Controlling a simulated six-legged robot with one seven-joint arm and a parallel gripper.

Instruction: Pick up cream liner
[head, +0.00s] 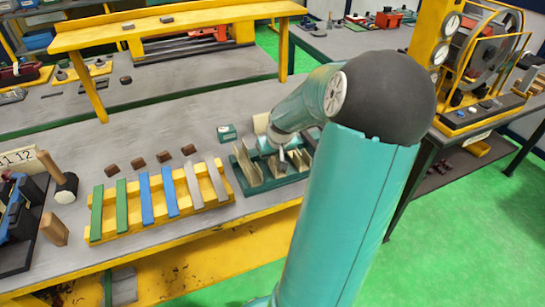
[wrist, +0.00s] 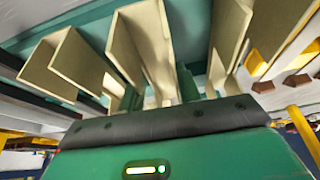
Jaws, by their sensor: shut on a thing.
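Cream liners, folded channel-shaped pieces, stand in a green rack (head: 249,190) on the bench, right of the yellow rack. In the wrist view one cream liner (wrist: 143,42) is at the middle, between the two green fingers of my gripper (wrist: 160,92). My gripper is shut on this liner. Another cream liner (wrist: 66,66) stands to its left and a further one (wrist: 230,30) to its right, both apart from the fingers. In the head view my arm hides part of the rack, and the fingertips are hard to make out.
A yellow rack (head: 160,229) with green, blue and grey strips lies to the left. Several brown blocks (head: 163,157) sit behind it. A small teal box (head: 227,133) stands just behind the green rack. A mallet (head: 62,180) is at far left. A yellow raised shelf (head: 180,24) spans the back.

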